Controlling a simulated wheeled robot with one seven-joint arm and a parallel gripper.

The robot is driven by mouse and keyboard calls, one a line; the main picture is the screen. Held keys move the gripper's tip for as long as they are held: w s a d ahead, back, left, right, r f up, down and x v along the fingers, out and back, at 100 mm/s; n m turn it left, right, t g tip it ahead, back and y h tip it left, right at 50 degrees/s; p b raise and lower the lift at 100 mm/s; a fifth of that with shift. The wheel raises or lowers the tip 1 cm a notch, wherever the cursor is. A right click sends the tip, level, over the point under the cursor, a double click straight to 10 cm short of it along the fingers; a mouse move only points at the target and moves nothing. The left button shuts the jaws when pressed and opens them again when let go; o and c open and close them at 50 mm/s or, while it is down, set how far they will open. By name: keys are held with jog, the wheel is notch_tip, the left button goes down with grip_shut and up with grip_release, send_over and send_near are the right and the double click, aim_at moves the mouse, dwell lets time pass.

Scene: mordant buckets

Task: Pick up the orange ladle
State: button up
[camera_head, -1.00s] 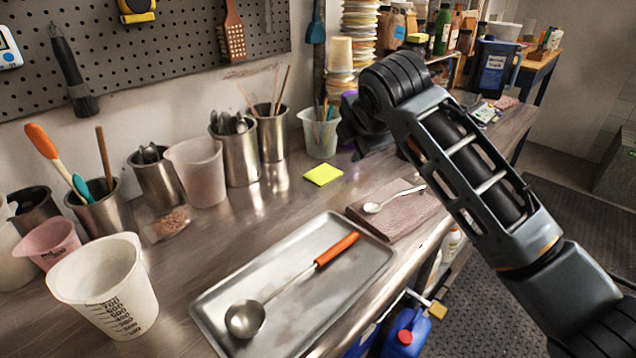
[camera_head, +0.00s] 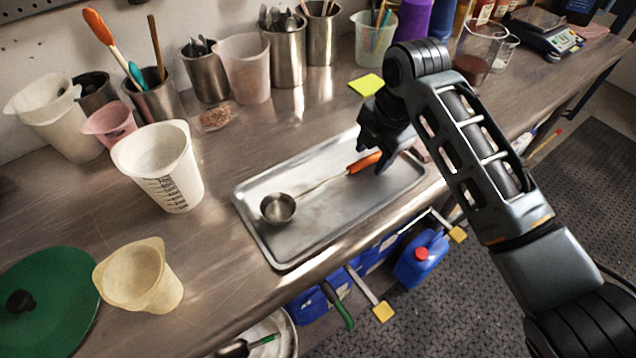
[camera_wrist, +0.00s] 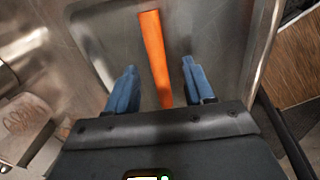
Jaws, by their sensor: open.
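The orange ladle lies on the metal tray (camera_head: 290,243), its steel bowl (camera_head: 278,208) at the tray's left and its orange handle (camera_head: 364,162) at the right. My gripper (camera_head: 378,160) is over the handle end and hides part of it in the head view. In the wrist view, my open gripper (camera_wrist: 160,85) has its two blue fingers apart, one on each side of the orange handle (camera_wrist: 153,50), touching neither. The steel bowl is out of the wrist view. Whether the fingertips reach down to the handle's height I cannot tell.
A white measuring cup (camera_head: 160,170) and a yellowish cup (camera_head: 140,278) stand left of the tray. Steel containers (camera_head: 285,52) line the back wall. A yellow sponge (camera_head: 366,84) lies behind the tray. The counter's front edge runs close along the tray.

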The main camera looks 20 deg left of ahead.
jog(key=shift+f, duration=0.5)
jog(key=shift+a, duration=0.1)
grip_shut()
